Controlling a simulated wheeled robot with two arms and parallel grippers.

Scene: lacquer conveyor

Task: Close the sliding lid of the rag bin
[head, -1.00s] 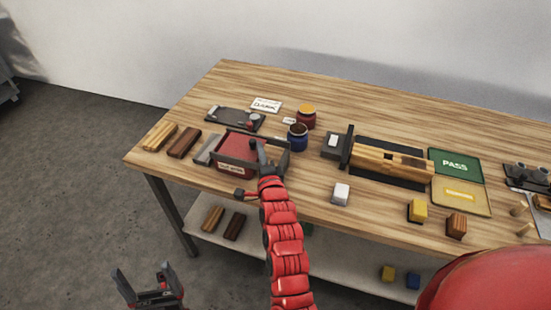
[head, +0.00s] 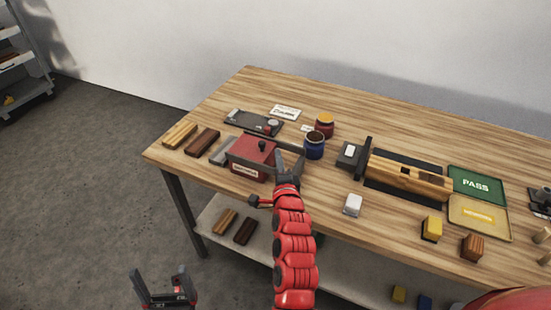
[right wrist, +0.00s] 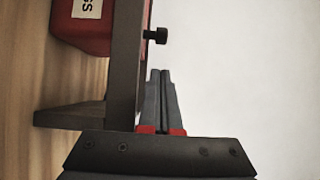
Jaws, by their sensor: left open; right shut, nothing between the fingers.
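The rag bin (head: 247,171) is a red box with a white label, near the left end of the table. Its red lid (head: 250,149) with a small dark knob (head: 262,146) lies over the box, and dark rails (head: 294,149) run out to the right. In the right wrist view the bin (right wrist: 85,35) is at upper left and the knob (right wrist: 157,36) sticks out past a dark rail. My right gripper (head: 281,160) is shut and empty, right of the knob; its fingertips (right wrist: 160,73) are apart from the knob. My left gripper (head: 162,280) is open over the floor, away from the table.
Wooden blocks (head: 190,138) lie left of the bin. A dark tray (head: 254,122) is behind it, and blue (head: 314,146) and red (head: 325,125) jars stand behind right. A white block (head: 352,205) sits right of my right arm. The table's front edge is just before the bin.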

